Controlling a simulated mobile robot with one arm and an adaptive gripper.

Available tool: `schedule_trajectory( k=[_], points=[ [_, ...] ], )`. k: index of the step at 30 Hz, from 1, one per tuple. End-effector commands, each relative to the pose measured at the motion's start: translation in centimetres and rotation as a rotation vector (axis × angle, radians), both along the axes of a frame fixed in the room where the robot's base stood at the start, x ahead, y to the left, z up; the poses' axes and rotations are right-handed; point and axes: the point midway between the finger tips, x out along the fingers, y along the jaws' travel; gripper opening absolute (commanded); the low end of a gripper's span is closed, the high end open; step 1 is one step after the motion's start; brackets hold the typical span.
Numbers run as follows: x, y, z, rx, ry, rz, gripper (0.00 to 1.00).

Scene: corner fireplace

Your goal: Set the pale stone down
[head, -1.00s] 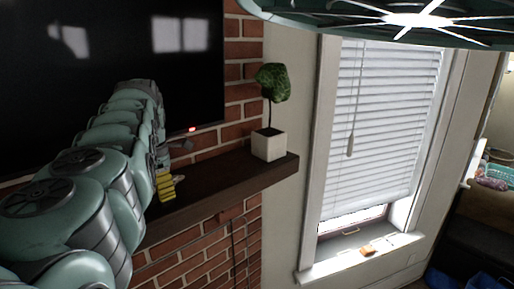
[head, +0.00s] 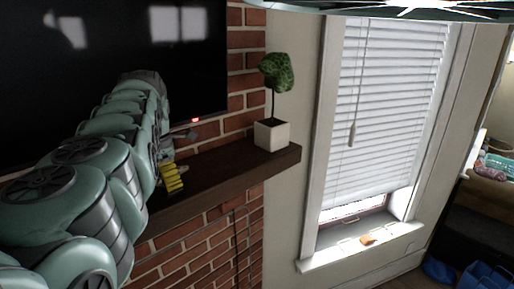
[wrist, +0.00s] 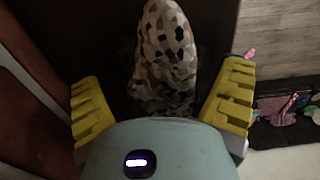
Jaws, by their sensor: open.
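The pale stone (wrist: 167,50) is long, whitish-tan with dark patches, and lies between my fingers in the wrist view. It appears to rest on the dark wooden mantel (wrist: 112,42), which also shows in the head view (head: 222,167). My gripper (wrist: 163,105) is open, with a yellow finger on each side of the stone and a gap to each. The near end of the stone is hidden behind my gripper's body. In the head view my gripper (head: 170,176) is at the mantel, and the stone is hidden there.
A potted plant (head: 271,134) in a white pot stands near the mantel's right end. A black TV screen (head: 110,60) hangs on the brick wall above. The mantel between my gripper and the pot is clear. A window (head: 385,110) is at the right.

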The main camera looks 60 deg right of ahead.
Motion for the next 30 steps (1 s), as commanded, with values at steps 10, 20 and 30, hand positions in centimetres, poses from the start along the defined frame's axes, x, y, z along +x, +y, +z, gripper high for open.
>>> schedule_trajectory(
  k=[10,20,30],
  points=[
    [0.1,-0.2,0.1,-0.008,0.005,0.002,0.93],
    [0.2,0.2,1.9,-0.001,-0.001,0.004,0.93],
    [0.0,0.1,7.4,0.001,0.001,0.002,0.93]
  ],
)
